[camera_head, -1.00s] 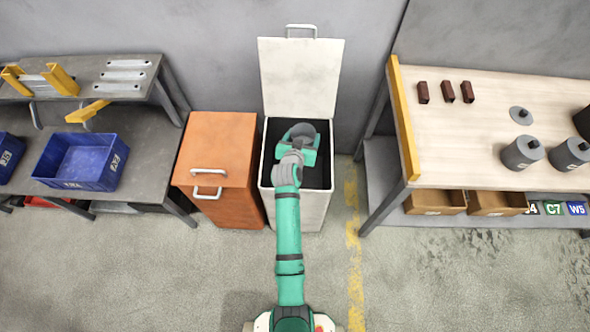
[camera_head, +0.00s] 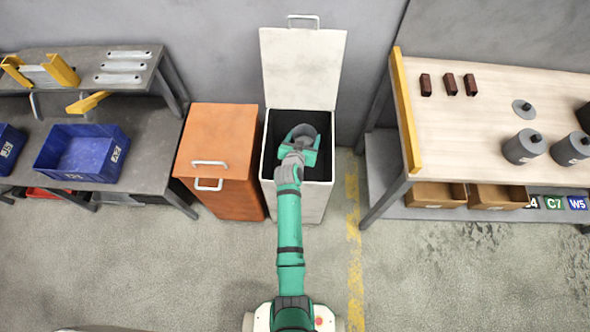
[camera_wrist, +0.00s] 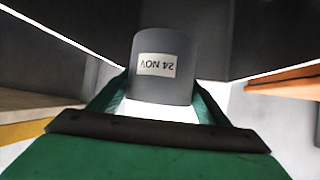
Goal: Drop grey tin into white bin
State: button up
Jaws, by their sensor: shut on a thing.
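The white bin (camera_head: 301,208) stands against the wall with its lid (camera_head: 302,68) raised and its dark inside showing. My gripper (camera_head: 303,136) is over the bin's opening in the head view. In the wrist view my gripper (camera_wrist: 160,105) is shut on a grey tin (camera_wrist: 165,95) with a white label reading "24 NOV", upside down in that view. In the head view the tin is mostly hidden by my gripper, so its height against the rim is hard to tell.
An orange bin (camera_head: 222,150) with its lid shut stands close on the left. A wooden-topped bench (camera_head: 465,140) on the right holds several grey tins (camera_head: 524,147) and dark red blocks (camera_head: 450,84). A grey bench on the left holds a blue crate (camera_head: 116,155).

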jog(key=o, duration=1.3)
jog(key=shift+a, duration=0.1)
jog(key=shift+s+a+r, duration=0.1)
jog(key=shift+s, duration=0.1)
jog(key=v, duration=1)
jog(key=shift+s+r, duration=0.15)
jog(key=shift+s, duration=0.05)
